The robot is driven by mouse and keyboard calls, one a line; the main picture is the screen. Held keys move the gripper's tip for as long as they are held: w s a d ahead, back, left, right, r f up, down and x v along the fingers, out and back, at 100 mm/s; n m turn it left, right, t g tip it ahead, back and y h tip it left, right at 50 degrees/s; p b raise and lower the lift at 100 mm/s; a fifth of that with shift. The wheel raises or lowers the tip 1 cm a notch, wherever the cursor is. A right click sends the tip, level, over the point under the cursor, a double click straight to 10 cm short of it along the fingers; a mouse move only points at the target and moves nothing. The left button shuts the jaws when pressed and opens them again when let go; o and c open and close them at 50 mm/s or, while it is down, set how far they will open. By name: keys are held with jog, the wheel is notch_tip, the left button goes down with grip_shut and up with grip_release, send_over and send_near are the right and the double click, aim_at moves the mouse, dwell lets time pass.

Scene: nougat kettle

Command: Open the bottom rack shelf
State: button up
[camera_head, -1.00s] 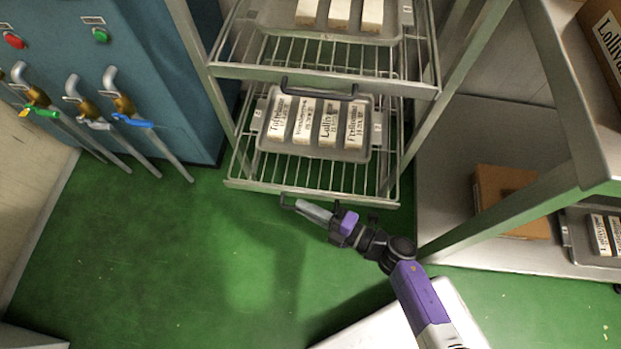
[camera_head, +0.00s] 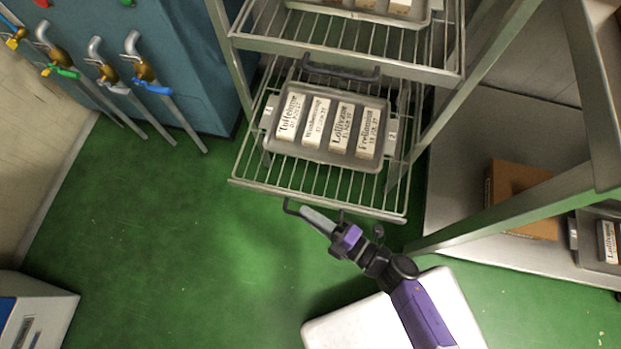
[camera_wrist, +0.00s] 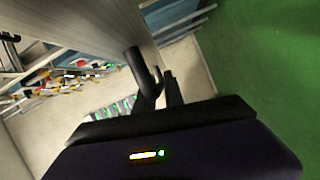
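The bottom rack shelf (camera_head: 250,163) is a wire shelf holding a tray of labelled white blocks. It sticks out from under the shelf above, toward me. Its dark handle (camera_head: 292,205) is at the front edge, partly covered by my gripper. My gripper (camera_head: 335,229) reaches to this handle from the lower right, low over the green floor. In the wrist view my gripper (camera_wrist: 164,94) has its dark fingers close together around the dark handle bar (camera_wrist: 140,66). The exact contact is partly hidden.
The upper shelf (camera_head: 340,58) of the rack has its own black handle (camera_head: 340,75). Blue cabinets with pipes and valves (camera_head: 150,85) stand at left. A metal table frame (camera_head: 520,205) with a cardboard box (camera_head: 522,195) is at right.

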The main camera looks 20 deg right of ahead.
jog(key=o, duration=0.3)
jog(key=p+v, duration=0.1)
jog(key=v, duration=0.6)
jog(key=shift+s+d, duration=0.25)
jog(key=shift+s, duration=0.05)
jog(key=shift+s, duration=0.1)
dwell(0.3)
